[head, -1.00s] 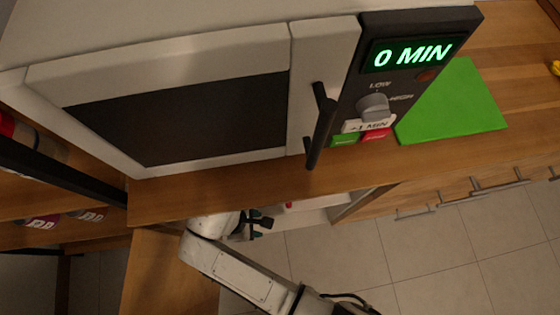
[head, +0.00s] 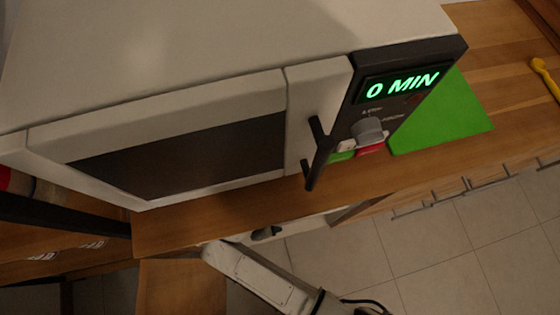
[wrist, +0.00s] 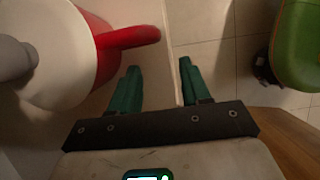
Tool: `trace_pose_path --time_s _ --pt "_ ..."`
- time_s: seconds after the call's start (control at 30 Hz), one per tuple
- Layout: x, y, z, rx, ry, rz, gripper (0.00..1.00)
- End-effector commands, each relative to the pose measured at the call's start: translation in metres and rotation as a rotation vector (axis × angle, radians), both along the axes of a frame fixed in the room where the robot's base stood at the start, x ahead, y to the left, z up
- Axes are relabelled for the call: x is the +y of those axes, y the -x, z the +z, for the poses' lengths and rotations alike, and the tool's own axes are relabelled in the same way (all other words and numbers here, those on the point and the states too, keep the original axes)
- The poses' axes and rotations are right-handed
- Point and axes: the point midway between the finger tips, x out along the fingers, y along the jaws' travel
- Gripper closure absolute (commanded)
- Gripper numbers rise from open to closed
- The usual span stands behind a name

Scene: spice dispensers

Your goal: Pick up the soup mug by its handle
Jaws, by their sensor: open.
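The soup mug (wrist: 103,62) is red and shows at the upper left of the wrist view, partly cut off by the frame edge. A white round surface covers most of its top. Its red handle (wrist: 130,38) sticks out to the right. My gripper (wrist: 160,66) is open, with its two green fingers apart and nothing between them. The handle's end lies just beyond the fingertips, nearer the left finger. I cannot tell the depth gap. In the head view the mug is not visible, and the counter hides most of my gripper.
A microwave (head: 170,150) reading 0 MIN stands on the wooden counter (head: 230,218), above my arm. A green board (head: 440,120) and a yellow utensil (head: 545,78) lie to its right. A green rounded object (wrist: 302,45) is at the wrist view's upper right. Tiled floor (head: 440,250) is open.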

Motion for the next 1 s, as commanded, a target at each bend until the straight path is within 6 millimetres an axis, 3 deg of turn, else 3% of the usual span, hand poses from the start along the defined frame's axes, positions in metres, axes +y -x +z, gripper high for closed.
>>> trace_pose_path --time_s 0.3,0.4,0.67,1.0 --pt "-0.043 -0.011 0.0 0.0 0.0 -0.004 0.53" --pt "-0.045 -0.012 -0.009 0.0 0.001 -0.001 0.53" --pt "-0.045 -0.013 -0.011 0.0 0.0 -0.002 0.53" --pt "-0.045 -0.013 -0.011 0.0 0.0 -0.002 0.85"
